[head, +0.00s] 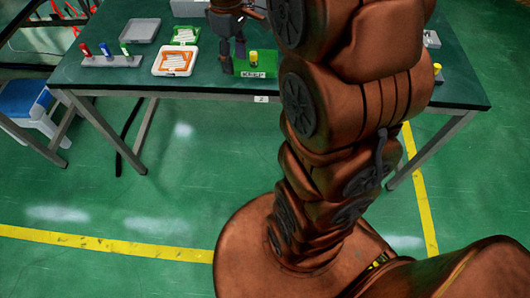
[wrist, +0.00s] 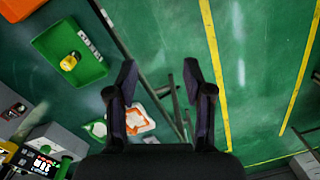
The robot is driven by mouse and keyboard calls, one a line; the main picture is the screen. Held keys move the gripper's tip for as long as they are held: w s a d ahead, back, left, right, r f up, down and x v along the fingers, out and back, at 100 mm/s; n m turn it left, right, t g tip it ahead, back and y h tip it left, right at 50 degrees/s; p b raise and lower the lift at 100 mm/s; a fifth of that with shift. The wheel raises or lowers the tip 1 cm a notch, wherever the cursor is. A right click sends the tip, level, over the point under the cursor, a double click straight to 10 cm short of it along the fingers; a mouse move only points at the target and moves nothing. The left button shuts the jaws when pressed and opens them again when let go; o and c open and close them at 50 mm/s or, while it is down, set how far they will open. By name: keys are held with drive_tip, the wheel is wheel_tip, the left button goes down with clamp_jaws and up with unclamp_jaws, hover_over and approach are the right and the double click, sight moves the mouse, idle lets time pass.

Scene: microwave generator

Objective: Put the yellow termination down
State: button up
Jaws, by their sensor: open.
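A yellow termination (head: 253,57) stands on the green tray (head: 270,70) labelled KEEP, near the table's front edge. In the wrist view the yellow termination (wrist: 69,62) is on the green tray (wrist: 90,72) at the upper left, outside the span of my fingers. My gripper (head: 232,55) is open and empty, just left of the termination in the head view and apart from it. In the wrist view the gripper (wrist: 160,75) has its two dark fingers spread with nothing between them. A second yellow-topped piece (head: 437,69) stands on the table's right side, partly hidden by my arm.
Left of the gripper are an orange-and-white tray (head: 163,71), a green-and-white tray (head: 174,38) and an empty grey tray (head: 127,35). My arm hides much of the table's right half.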

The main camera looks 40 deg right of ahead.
drive_tip(key=s+a+f+m, duration=0.1)
drive_tip(key=s+a+m, duration=0.1)
drive_tip(key=s, duration=0.6)
drive_tip(key=s+a+f+m, duration=0.1)
drive_tip(key=s+a, duration=0.3)
drive_tip(key=s, duration=0.3)
drive_tip(key=s+a+f+m+g, duration=0.1)
drive_tip(key=s+a+m, duration=0.1)
drive_tip(key=s, duration=0.6)
drive_tip(key=shift+s+a+f+m, duration=0.3)
drive_tip(key=shift+a+f, duration=0.05)
drive_tip(key=shift+a, duration=0.15)
drive_tip(key=shift+r, duration=0.1)
wheel_tip(320, 180, up, 4)
drive_tip(key=p, duration=0.3)
drive_tip(key=shift+f+p, duration=0.25)
drive_tip(key=shift+p, duration=0.1)
drive_tip(key=shift+c, duration=0.9)
